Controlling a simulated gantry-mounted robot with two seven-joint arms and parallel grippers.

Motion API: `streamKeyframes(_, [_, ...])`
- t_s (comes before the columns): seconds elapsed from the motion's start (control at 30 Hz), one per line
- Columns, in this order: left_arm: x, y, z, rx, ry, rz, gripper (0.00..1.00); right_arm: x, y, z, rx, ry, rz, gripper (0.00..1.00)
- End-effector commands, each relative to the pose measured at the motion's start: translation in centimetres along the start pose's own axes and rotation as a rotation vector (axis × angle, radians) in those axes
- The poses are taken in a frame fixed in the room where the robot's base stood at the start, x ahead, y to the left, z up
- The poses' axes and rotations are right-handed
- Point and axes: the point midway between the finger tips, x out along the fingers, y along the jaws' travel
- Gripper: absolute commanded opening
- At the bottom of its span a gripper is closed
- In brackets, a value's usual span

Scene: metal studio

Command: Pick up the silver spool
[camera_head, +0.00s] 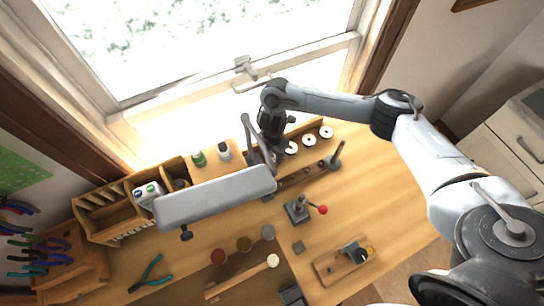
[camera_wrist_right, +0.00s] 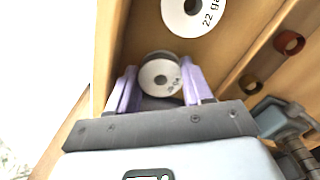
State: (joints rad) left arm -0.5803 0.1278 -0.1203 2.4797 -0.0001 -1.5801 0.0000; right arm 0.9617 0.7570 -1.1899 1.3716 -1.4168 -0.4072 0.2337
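In the right wrist view a small spool (camera_wrist_right: 160,77), with a white labelled face and a dark grey rim, sits between the two purple fingers of my right gripper (camera_wrist_right: 160,84). One finger is on each side of it, very close; whether they press on it I cannot tell. In the head view my right gripper (camera_head: 266,156) reaches down at the back of the bench, by the row of spools. The spool between the fingers cannot be made out there. My left gripper is in neither view.
A larger white spool (camera_wrist_right: 194,14) marked 22 ga is close by; several white spools (camera_head: 309,140) stand right of the gripper. A long grey lamp head (camera_head: 215,197) hangs over the bench at left. A red-knobbed tool (camera_head: 297,209) stands in front. The bench's right side is mostly clear.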

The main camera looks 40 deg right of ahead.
Motion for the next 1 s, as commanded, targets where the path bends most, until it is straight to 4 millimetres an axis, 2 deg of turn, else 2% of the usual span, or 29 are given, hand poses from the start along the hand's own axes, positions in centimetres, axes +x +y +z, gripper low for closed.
streamKeyframes(0.03, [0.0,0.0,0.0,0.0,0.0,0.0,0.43,0.0,0.0,0.0,0.0,0.0,0.0,0.37])
streamKeyframes(0.13, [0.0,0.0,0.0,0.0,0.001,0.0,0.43,0.0,0.0,0.0,0.0,0.0,0.0,0.22])
streamKeyframes(0.17, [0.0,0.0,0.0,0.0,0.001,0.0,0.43,0.0,0.0,0.0,0.0,0.0,0.0,0.2])
streamKeyframes(0.57, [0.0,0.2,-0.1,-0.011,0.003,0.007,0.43,-0.6,0.1,0.0,0.0,0.001,0.002,0.2])
streamKeyframes(0.73, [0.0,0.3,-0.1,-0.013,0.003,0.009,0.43,-2.2,0.1,0.0,-0.002,-0.001,0.003,0.2])
streamKeyframes(0.87, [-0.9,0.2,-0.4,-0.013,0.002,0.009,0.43,-4.6,0.2,0.1,-0.002,-0.003,0.005,0.2])
streamKeyframes(1.0, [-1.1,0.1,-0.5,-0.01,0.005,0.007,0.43,-5.7,-2.3,0.7,0.0,-0.003,0.001,0.2])
